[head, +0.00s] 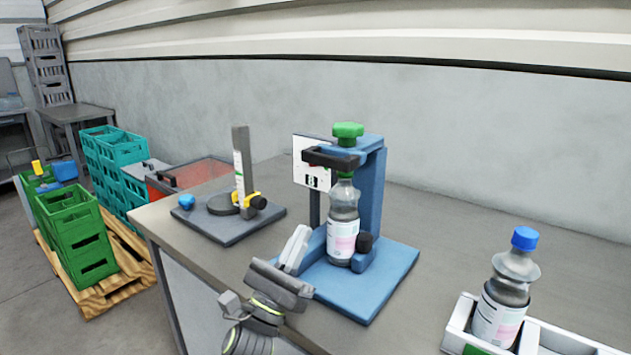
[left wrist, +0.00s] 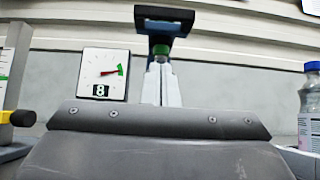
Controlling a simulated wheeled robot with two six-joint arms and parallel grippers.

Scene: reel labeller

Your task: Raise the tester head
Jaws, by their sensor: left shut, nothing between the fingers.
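The tester is a blue stand (head: 372,200) on a blue base plate, with a green knob (head: 347,130) on top. Its dark tester head (head: 331,158) reaches out over a bottle (head: 343,215) with a pink and white label, which stands upright in the tester. The head also shows in the left wrist view (left wrist: 163,18), above and beyond my fingers. A white dial plate (head: 311,162) is beside the stand; its red pointer and green sector show in the left wrist view (left wrist: 103,73). My left gripper (head: 300,235) is shut and empty, in front of the tester, left of the bottle and below the head.
A grey gauge stand (head: 241,175) with a yellow and black clamp and a blue cap (head: 186,201) are on the table at left. A white crate (head: 459,325) with a blue-capped bottle (head: 503,300) is at front right. The table behind the tester is bare.

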